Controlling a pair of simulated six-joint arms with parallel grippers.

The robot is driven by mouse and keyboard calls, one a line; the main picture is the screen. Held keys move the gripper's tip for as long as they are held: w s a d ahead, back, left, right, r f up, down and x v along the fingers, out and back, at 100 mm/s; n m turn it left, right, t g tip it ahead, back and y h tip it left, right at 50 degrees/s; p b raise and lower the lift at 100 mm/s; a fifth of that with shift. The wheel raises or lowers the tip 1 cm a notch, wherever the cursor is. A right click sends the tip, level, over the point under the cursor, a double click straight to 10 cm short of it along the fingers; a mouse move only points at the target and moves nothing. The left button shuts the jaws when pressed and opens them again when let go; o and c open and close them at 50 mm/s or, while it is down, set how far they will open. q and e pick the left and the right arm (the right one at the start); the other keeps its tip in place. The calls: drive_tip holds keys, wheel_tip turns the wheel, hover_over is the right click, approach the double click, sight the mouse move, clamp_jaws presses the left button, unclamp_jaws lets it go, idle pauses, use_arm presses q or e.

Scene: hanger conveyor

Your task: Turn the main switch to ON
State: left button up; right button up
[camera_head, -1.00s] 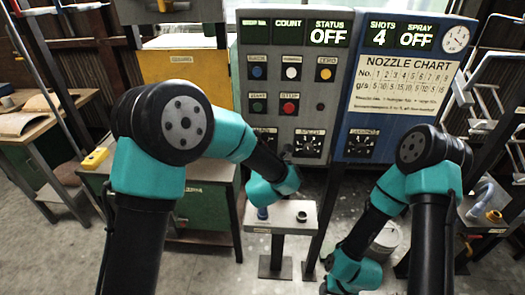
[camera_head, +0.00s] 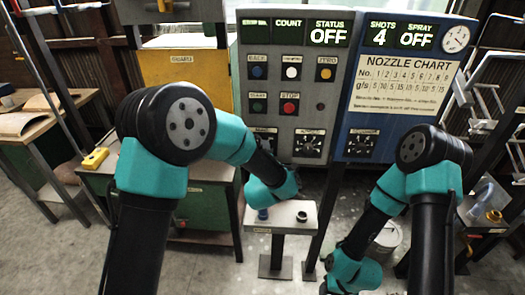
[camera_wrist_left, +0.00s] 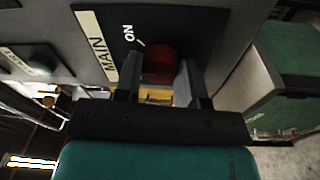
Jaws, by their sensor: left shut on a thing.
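The main switch is a round red knob (camera_wrist_left: 160,62) on a black plate marked MAIN and ON in the left wrist view. My left gripper (camera_wrist_left: 158,84) has its two dark fingers on either side of the knob and is shut on it. A white mark lies between the knob and the word ON; I cannot read the knob's setting. In the head view my left arm hides the gripper and much of the switch. The grey control panel (camera_head: 290,105) shows STATUS OFF. My right arm is bent low at the right, its gripper out of sight.
A blue panel (camera_head: 358,125) stands to the right, showing SHOTS 4 and SPRAY OFF above a nozzle chart.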

use_arm(q)
drive_tip(key=m+h, duration=0.1)
drive_tip(key=m, duration=0.9)
idle(0.4)
drive_tip(key=o, duration=0.9)
drive_tip(key=s, duration=0.5)
drive_tip(key=s+a+f, duration=0.1)
drive_tip(key=s, duration=1.1)
drive_tip(key=shift+s+a+f, duration=0.15)
drive_tip(key=shift+a+f, duration=0.05)
drive_tip(key=shift+f, duration=0.15)
